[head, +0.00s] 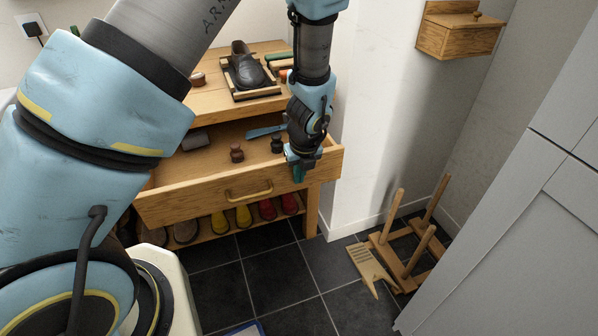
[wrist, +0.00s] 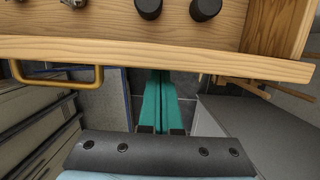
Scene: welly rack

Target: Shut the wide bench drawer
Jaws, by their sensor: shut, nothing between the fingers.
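The wide bench drawer (head: 240,190) is pulled out from the wooden bench, with its front panel facing me and a brass handle (head: 249,191) at its middle. In the wrist view the drawer's front edge (wrist: 220,62) crosses the upper picture, with the handle (wrist: 57,84) at left. My gripper (head: 297,173) is shut and empty, pointing down at the right part of the drawer front. Its teal fingers (wrist: 160,100) show on the outer side of the front panel, right of the handle. I cannot tell whether they touch it.
Inside the drawer are dark round-topped items (head: 237,153) and a blue item (head: 265,131). A dark shoe (head: 246,68) rests in a wooden holder on the bench top. Coloured footwear (head: 243,217) stands below.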

